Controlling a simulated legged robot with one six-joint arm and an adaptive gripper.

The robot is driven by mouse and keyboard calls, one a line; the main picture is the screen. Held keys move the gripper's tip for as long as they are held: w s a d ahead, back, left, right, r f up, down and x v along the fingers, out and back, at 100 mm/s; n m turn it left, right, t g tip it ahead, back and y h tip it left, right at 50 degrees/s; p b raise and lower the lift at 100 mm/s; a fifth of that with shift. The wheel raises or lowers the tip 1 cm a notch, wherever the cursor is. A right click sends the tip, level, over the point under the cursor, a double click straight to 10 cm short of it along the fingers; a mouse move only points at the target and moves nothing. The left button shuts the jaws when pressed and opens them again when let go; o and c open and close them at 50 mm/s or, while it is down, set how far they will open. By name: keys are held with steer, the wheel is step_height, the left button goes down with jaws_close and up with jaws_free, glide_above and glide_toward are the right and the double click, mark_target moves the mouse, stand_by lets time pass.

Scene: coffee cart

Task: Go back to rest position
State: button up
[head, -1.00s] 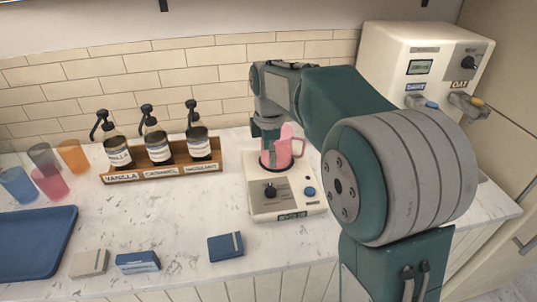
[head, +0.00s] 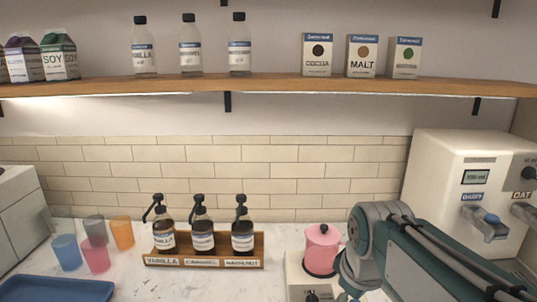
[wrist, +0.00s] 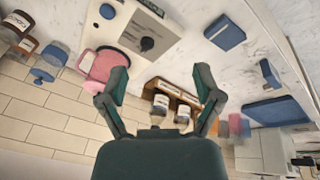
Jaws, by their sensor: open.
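My gripper (wrist: 160,88) is open and empty in the wrist view, its two green fingers spread apart. In the head view my arm shows at the lower right, and the fingertips are out of sight. A pink pitcher (head: 322,250) stands on the white appliance with a knob (head: 297,275) on the counter. The pitcher also shows in the wrist view (wrist: 102,66), to the left of and partly behind the left finger. I cannot tell the exact gap between them, but nothing is held between the fingers.
A wooden rack (head: 205,262) holds three pump bottles. Several coloured cups (head: 96,258) and a blue tray (head: 55,290) are at left. A white dispenser (head: 455,185) stands at right. A wooden shelf (head: 270,85) with bottles and boxes runs above. A blue box (wrist: 224,34) lies on the counter.

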steer(key=s+d+f+m+t, duration=0.1)
steer(key=s+f+m+t, duration=0.1)
steer(key=s+m, duration=0.5)
steer(key=shift+s+d+f+m, duration=0.2)
steer(key=shift+s+f+m, duration=0.3)
steer(key=shift+s, duration=1.35)
